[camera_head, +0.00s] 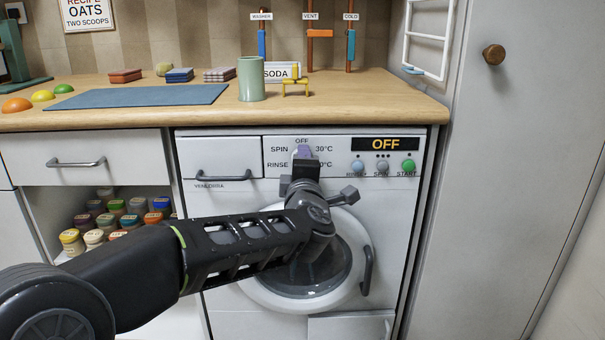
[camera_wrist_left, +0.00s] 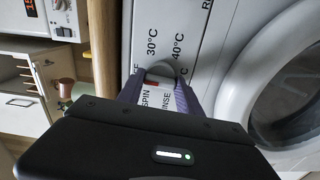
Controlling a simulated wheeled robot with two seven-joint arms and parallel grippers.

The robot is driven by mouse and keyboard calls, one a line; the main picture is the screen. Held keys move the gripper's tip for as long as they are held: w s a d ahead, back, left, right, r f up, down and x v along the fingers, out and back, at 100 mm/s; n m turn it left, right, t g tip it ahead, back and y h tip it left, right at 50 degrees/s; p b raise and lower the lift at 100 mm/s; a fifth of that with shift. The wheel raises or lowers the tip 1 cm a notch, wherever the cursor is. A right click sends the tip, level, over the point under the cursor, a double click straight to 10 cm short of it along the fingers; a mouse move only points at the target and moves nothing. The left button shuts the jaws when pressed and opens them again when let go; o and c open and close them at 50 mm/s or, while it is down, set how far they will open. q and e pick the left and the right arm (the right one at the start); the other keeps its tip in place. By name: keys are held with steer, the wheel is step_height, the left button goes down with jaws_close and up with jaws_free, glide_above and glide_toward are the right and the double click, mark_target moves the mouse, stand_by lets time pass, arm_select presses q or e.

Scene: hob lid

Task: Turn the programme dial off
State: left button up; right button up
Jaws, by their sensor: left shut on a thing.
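The washing machine (camera_head: 228,232) has a control panel with a programme dial under the word OFF. Labels SPIN and RINSE stand on the panel's left, 30°C and another temperature on its right. My left gripper (camera_head: 303,154) is at the panel and covers most of the dial in the head view. In the left wrist view, the grey rounded dial (camera_wrist_left: 162,70) shows between the purple fingertips, which are shut on it. The dial's pointer direction is hard to make out. The black display (camera_head: 386,144) reads OFF. My right gripper is not in view.
Three buttons (camera_head: 383,166) sit right of the dial. The round door (camera_head: 352,285) is below, behind my left arm. The worktop above holds a green cup (camera_head: 251,79), a blue mat (camera_head: 140,97) and a SODA box (camera_head: 277,70). An open shelf of jars (camera_head: 112,218) is at left.

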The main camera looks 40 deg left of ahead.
arm_select(q)
steer(key=shift+n, duration=0.5)
steer(key=o, duration=1.4)
steer(key=shift+s, duration=0.1)
steer(key=p+v, duration=0.1)
steer(key=v, duration=0.6)
steer(key=shift+s+d+p, duration=0.25)
steer(key=shift+p, duration=0.1)
